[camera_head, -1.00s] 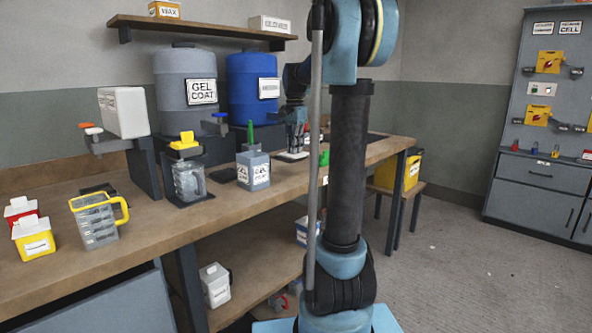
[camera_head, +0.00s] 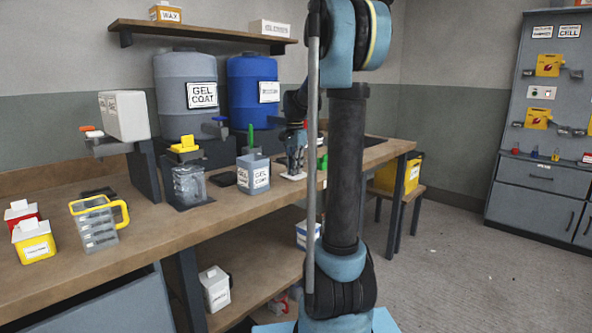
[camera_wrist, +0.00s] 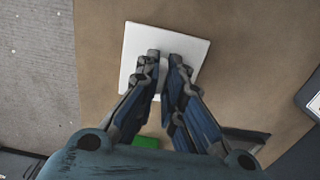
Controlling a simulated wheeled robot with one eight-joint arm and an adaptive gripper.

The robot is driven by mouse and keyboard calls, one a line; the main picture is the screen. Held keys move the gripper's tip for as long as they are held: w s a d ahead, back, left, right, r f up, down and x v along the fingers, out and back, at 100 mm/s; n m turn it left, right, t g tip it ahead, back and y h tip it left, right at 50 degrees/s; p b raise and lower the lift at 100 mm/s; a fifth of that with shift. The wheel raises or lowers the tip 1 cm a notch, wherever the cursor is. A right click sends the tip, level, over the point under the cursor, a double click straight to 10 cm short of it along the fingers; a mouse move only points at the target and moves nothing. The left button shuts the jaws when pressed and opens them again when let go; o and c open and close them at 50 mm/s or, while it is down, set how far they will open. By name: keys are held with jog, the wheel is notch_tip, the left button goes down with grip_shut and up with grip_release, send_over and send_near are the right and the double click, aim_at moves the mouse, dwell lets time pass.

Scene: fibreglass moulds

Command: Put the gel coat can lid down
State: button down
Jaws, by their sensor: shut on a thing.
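My gripper (camera_wrist: 166,60) is shut, its fingertips close together over the middle of a flat white square piece, which I take to be the gel coat can lid (camera_wrist: 190,46). In the head view my gripper (camera_head: 294,168) points down at the workbench (camera_head: 225,212), with the white piece at its tips. The part between the fingertips is mostly hidden, and I cannot tell whether the lid touches the bench. The grey gel coat can (camera_head: 253,175) stands upright just left of my gripper, with a green handle sticking up at it.
The grey gel coat drum (camera_head: 188,80) and a blue drum (camera_head: 253,85) stand behind. A clear jug (camera_head: 188,184) stands left of the can. A green thing (camera_wrist: 146,142) lies near my gripper. The bench edge meets the floor at the wrist view's left.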

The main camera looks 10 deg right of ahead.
jog(key=c, duration=1.7)
grip_release()
notch_tip(320, 180, up, 12)
jog(key=s+f+n, duration=0.2)
jog(key=s+f, duration=0.2)
jog(key=s, duration=0.3)
jog(key=s+f+n+t, duration=0.1)
jog(key=s+f+n, duration=0.15)
jog(key=s, duration=0.45)
jog(key=s+f+n, duration=0.1)
jog(key=s+f, duration=0.3)
jog(key=s, duration=0.2)
jog(key=shift+s+d+f+n+t, duration=0.15)
jog(key=shift+s+f+n, duration=0.75)
jog(key=shift+s+f, duration=1.75)
jog(key=shift+s+d+f+n+t, duration=0.2)
jog(key=shift+s+f+n, duration=0.75)
jog(key=shift+s+f, duration=1.75)
jog(key=shift+s+f+n+t, duration=0.25)
jog(key=shift+s+f+n, duration=0.65)
jog(key=shift+s+f, duration=1.75)
jog(key=shift+w+f, duration=0.6)
